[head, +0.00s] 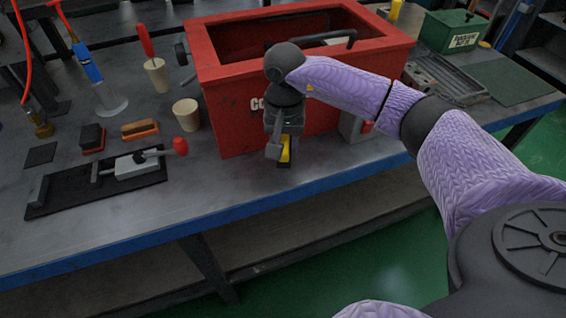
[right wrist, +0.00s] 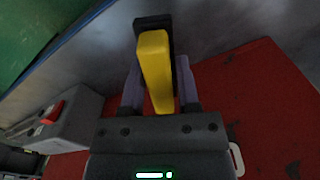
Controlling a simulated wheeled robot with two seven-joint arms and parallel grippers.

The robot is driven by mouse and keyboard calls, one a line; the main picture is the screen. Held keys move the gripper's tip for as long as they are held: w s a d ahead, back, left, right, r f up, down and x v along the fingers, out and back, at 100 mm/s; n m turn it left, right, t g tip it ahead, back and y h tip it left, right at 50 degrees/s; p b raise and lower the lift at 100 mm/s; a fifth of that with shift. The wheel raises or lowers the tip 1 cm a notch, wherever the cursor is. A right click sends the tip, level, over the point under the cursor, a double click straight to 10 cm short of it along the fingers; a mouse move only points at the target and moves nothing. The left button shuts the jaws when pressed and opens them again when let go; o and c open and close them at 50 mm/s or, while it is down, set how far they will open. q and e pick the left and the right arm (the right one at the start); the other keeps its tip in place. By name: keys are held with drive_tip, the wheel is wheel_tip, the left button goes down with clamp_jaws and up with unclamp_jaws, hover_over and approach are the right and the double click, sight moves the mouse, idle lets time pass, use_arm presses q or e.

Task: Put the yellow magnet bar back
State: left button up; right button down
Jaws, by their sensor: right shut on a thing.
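The yellow magnet bar (head: 285,149) is held by my right gripper (head: 283,147) just in front of the red box. In the right wrist view the yellow bar (right wrist: 156,70) stands between the two fingers of the gripper (right wrist: 160,92), with a dark part behind it. The head view does not show clearly whether the bar touches the bench. My left gripper is not in either view.
A large open red box (head: 228,110) stands behind the gripper. A grey block with a red button (head: 355,127) is to its right. A black fixture plate with a red-knobbed clamp (head: 138,165) lies to the left.

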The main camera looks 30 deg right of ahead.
sight(284, 139)
wheel_tip(284, 139, down, 4)
drive_tip(key=shift+f+b, duration=0.25)
drive_tip(key=shift+b, duration=0.4)
drive_tip(key=shift+f, duration=0.3)
drive_tip(key=shift+r, duration=0.15)
drive_tip(key=shift+c, duration=1.6)
unclamp_jaws()
drive_tip(key=shift+r, duration=0.25)
wheel_tip(284, 139, up, 10)
drive_tip(key=p, duration=0.3)
drive_tip(key=shift+r+p, duration=0.25)
drive_tip(key=shift+p, duration=0.1)
drive_tip(key=shift+r, duration=0.55)
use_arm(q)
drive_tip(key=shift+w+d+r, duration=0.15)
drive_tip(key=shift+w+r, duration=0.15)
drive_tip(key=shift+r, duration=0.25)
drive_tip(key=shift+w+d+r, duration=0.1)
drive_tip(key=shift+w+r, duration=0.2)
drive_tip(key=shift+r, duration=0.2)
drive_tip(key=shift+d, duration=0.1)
